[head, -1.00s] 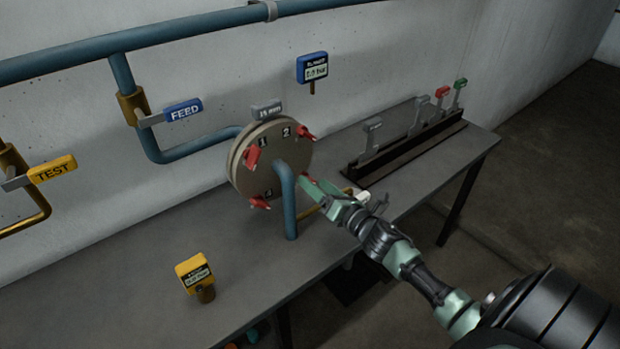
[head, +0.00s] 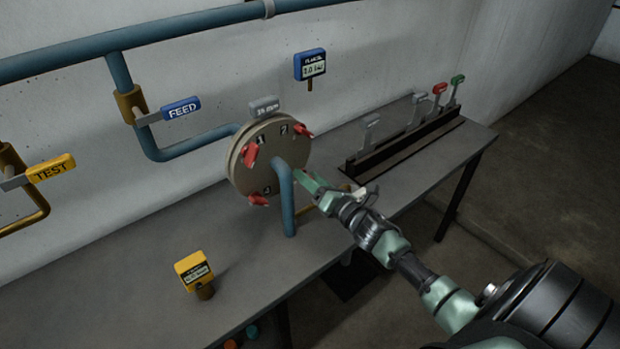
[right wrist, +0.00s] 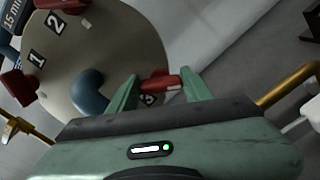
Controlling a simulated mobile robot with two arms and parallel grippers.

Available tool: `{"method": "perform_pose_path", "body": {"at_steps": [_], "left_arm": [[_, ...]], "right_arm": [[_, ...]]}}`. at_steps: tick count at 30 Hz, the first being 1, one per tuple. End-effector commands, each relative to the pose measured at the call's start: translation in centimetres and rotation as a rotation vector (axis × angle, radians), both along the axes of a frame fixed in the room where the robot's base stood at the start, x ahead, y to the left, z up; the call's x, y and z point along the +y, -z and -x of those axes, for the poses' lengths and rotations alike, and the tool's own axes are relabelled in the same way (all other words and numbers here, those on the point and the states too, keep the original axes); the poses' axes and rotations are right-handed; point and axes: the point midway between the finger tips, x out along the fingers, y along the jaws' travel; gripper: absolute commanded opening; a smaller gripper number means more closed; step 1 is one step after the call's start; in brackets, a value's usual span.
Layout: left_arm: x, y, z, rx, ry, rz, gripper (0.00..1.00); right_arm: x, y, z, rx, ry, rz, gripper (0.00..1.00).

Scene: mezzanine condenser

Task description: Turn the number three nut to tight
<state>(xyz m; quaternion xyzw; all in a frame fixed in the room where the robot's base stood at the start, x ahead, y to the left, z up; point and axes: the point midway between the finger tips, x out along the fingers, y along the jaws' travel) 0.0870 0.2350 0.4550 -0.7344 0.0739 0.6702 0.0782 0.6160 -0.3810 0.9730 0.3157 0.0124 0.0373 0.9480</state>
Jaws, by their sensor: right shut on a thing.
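A round tan flange (head: 240,180) with red nuts and number plates stands on the bench, with a blue pipe (head: 286,205) at its centre. Nuts show by plate 1 (head: 250,155), by plate 2 (head: 303,131) and at the lower left (head: 258,200); that last one's plate is hard to read. My right gripper (head: 302,178) reaches the flange's right side. In the right wrist view its green fingers close on a red nut (right wrist: 160,83). The plate beside it (right wrist: 148,99) is partly covered and looks like a 3. My left gripper is out of view.
A blue gauge (head: 310,65) and grey tag (head: 264,104) are above the flange. A row of levers (head: 405,130) stands at the right. Yellow gauge (head: 193,270) is at the front left. FEED (head: 182,108) and TEST (head: 50,168) handles are at the left.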

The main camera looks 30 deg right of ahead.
Motion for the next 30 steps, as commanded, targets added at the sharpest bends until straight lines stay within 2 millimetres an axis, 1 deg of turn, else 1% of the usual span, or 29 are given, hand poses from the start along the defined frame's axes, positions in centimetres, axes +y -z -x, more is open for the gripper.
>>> {"method": "perform_pose_path", "body": {"at_steps": [8, 30], "left_arm": [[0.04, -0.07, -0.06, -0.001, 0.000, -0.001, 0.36], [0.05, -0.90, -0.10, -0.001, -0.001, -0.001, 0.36]], "right_arm": [[-0.12, 0.09, 0.01, 0.012, 0.001, -0.145, 0.09], [-0.34, 0.43, -0.01, 0.067, 0.003, -0.835, 0.09]]}}
